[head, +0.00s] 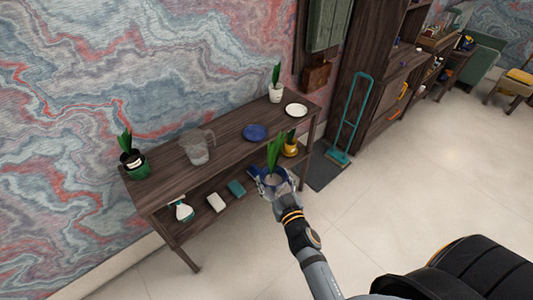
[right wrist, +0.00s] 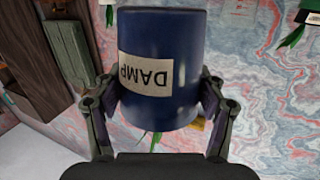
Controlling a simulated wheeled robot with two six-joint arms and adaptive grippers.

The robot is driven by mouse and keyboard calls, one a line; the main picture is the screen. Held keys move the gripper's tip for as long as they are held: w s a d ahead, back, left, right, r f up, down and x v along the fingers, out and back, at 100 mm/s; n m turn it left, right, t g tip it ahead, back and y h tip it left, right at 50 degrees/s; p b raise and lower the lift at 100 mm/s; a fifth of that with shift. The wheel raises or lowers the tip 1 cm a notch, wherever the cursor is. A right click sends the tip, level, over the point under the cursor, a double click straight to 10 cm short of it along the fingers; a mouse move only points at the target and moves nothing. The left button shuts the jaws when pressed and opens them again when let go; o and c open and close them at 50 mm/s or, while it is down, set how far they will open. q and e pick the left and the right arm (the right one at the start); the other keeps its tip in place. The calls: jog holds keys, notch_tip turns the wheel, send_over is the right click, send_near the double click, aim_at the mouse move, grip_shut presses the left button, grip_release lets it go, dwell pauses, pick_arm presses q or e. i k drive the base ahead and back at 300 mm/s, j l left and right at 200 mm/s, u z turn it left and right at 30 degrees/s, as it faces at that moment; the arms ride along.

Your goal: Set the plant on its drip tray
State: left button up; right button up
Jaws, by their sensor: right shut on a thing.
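My right gripper (head: 275,188) is shut on a blue pot (head: 271,180) with a green leafy plant (head: 275,152), held upright in front of the shelf unit's right part. In the right wrist view, the gripper (right wrist: 160,103) has a finger on each side of the blue pot (right wrist: 160,35), whose white label reads DAMP upside down. A blue round tray (head: 255,132) and a white round tray (head: 296,110) lie on the top board, both bare. The blue tray matches the pot's colour. My left gripper is out of view.
A yellow pot (head: 290,149) shows behind the held plant.

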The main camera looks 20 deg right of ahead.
aim_at(255, 134)
jog(key=l+u, duration=0.1)
jog(key=u, duration=0.25)
jog(key=l+u, duration=0.15)
jog(key=u, duration=0.2)
jog(key=l+u, duration=0.1)
jog(key=u, duration=0.25)
jog(key=k+l+u, duration=0.15)
jog(key=l, duration=0.3)
jog(key=l+u, duration=0.15)
jog(key=l, duration=0.25)
jog(key=k+l+u, duration=0.1)
jog(key=l, duration=0.35)
jog(key=k+l+u, duration=0.15)
jog(key=l, duration=0.25)
jog(key=k+l+u, duration=0.15)
jog(key=l, duration=0.2)
jog(key=k+l+u, duration=0.15)
jog(key=l, duration=0.25)
jog(key=k, duration=0.05)
